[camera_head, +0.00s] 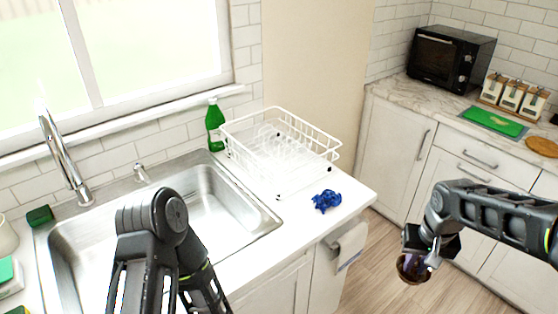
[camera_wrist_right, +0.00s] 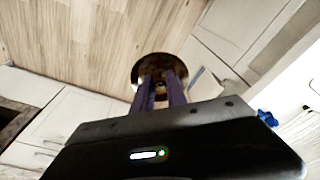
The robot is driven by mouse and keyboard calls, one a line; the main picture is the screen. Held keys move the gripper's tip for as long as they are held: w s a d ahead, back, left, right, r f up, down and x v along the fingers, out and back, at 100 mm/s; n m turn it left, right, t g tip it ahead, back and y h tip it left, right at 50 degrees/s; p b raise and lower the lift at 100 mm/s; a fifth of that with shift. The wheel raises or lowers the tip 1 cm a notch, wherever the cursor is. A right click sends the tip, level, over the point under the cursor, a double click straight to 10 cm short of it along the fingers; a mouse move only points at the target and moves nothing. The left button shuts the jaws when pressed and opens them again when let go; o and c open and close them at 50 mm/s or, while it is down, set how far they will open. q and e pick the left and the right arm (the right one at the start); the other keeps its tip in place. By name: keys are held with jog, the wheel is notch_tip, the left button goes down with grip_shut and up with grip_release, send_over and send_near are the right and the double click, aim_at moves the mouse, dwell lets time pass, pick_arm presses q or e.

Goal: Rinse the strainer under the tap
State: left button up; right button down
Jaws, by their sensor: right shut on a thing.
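My right gripper (camera_head: 420,262) is out over the floor gap on the right, shut on a small round dark brownish bowl-like thing (camera_head: 410,272), which seems to be the strainer. In the right wrist view the strainer (camera_wrist_right: 158,62) shows at the tips of the purple fingers (camera_wrist_right: 160,90), its far side dark and partly hidden by them. The chrome tap (camera_head: 62,155) stands behind the steel sink (camera_head: 225,190), at the left. No water shows. My left arm crosses in front of the sink and hides part of its basin; its gripper is not visible.
A white dish rack (camera_head: 280,150), a green bottle (camera_head: 215,125) and a crumpled blue cloth (camera_head: 327,201) are right of the sink. A green sponge (camera_head: 40,215) lies by the tap. A black microwave (camera_head: 450,58) and green board (camera_head: 493,121) stand on the far counter.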

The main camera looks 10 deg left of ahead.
notch_tip(320, 180, down, 8)
jog(key=b, duration=0.6)
jog(key=shift+b, duration=0.4)
jog(key=shift+f, duration=0.1)
